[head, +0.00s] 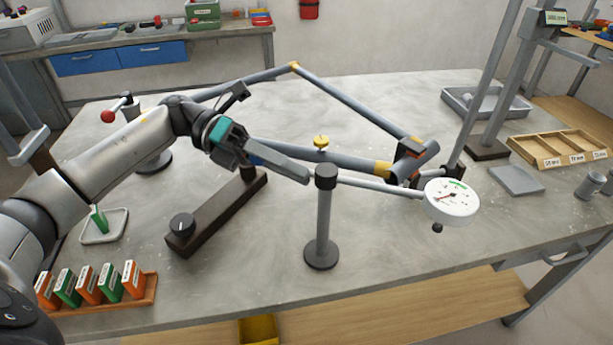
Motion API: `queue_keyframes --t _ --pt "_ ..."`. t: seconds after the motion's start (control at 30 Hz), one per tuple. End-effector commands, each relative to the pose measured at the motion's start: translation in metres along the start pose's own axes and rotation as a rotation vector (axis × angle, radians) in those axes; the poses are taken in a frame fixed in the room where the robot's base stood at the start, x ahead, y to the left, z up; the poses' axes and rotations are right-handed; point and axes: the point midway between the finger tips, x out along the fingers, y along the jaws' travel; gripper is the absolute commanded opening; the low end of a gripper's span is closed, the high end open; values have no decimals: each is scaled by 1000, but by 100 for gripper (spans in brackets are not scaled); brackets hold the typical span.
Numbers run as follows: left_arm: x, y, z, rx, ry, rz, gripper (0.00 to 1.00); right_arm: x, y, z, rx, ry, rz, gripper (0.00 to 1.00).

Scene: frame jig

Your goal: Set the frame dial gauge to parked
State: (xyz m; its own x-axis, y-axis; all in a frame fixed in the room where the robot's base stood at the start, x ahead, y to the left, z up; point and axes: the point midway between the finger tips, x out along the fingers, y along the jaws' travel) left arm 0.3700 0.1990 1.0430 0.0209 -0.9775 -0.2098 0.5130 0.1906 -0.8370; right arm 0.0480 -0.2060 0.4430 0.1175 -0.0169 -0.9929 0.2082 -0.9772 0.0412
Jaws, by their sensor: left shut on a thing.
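The frame dial gauge (452,201) has a round white face with a green mark and a red needle. It sits at the right end of a thin rod that runs from the black head of an upright post (324,220). A black ball hangs just below the dial. The dial is close to the front right end of the bicycle-like frame (345,103). My left gripper (306,176) reaches in from the left, its tips beside the post head. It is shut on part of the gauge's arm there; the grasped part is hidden. My right gripper is out of view.
A dark base bar with a knob (181,226) lies left of the post. Labelled blocks stand in a wooden rack (105,308) at front left. A grey tray (486,105) and a wooden compartment box (560,147) are at right. The table front is mostly clear.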

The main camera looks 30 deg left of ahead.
Motion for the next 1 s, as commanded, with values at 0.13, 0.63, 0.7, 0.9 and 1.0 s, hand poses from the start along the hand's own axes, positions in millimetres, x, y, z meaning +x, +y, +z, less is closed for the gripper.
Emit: queue_keyframes --t 0.13,0.63,0.7,0.9,1.0 --pt "-3 0 -1 2 6 -3 0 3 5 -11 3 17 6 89" --pt "-3 0 0 3 5 -3 45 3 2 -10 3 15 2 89" --pt "-3 0 -1 3 5 -3 45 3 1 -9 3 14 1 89" --pt "-6 0 -1 2 5 -3 45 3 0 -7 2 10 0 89" --pt "-17 1 0 2 5 0 45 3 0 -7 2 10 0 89"
